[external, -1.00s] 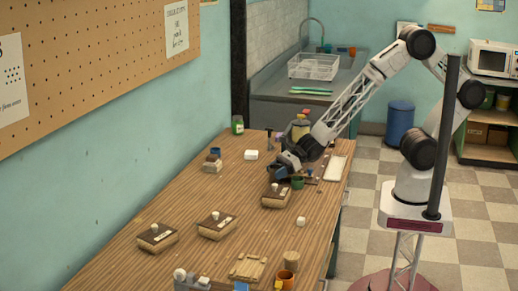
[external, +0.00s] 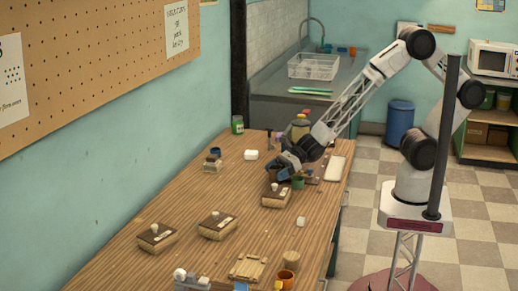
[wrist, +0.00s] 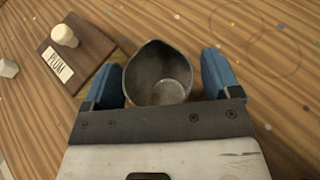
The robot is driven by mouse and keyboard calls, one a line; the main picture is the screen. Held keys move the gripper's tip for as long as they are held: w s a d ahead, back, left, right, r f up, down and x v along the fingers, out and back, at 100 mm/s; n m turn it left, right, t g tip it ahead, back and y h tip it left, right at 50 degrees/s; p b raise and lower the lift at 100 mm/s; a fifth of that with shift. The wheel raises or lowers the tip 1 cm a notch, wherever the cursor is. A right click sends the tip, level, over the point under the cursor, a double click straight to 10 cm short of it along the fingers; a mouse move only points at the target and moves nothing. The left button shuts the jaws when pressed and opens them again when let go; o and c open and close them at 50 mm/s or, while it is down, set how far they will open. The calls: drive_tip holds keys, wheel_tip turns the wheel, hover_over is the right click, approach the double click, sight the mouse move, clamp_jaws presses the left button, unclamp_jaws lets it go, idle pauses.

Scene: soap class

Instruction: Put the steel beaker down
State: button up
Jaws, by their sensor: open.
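The steel beaker (wrist: 160,78) is a grey metal cup with a pouring lip, seen from above with its mouth open and its inside empty. In the wrist view it stands between the two blue fingers of my gripper (wrist: 160,82). The fingers are spread on either side of it, with a narrow gap at the right; contact at the left is unclear. It appears upright at the tabletop (wrist: 268,75). In the external view my gripper (external: 285,168) is low over the table, and the beaker is largely hidden by it.
A dark-topped block with a white knob and a "PLUM" label (wrist: 72,52) lies close to the left of the beaker. Similar blocks (external: 217,226) stand nearer the camera.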

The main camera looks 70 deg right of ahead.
drive_tip(key=v, duration=1.2)
idle(0.7)
drive_tip(key=shift+s+r+n, duration=0.2)
drive_tip(key=shift+r+n, duration=0.3)
drive_tip(key=shift+r, duration=0.15)
drive_tip(key=s+d+r+n+g, duration=0.2)
drive_tip(key=s+r+n+g, duration=0.15)
drive_tip(key=r+n, duration=0.3)
drive_tip(key=s+d+r+n+g, duration=0.2)
drive_tip(key=s+d+r+n, duration=0.1)
drive_tip(key=s+r+n, duration=0.3)
drive_tip(key=s+d+r+n+h, duration=0.3)
drive_tip(key=s+d+n+h, duration=0.1)
drive_tip(key=d, duration=0.5)
drive_tip(key=s+d+r+n+g+h, duration=0.1)
drive_tip(key=s+d+r+n+h, duration=0.3)
drive_tip(key=s+d+n, duration=0.3)
drive_tip(key=shift+d+n+h, duration=0.8)
drive_tip(key=shift+d+n, duration=0.1)
drive_tip(key=shift+n, duration=0.25)
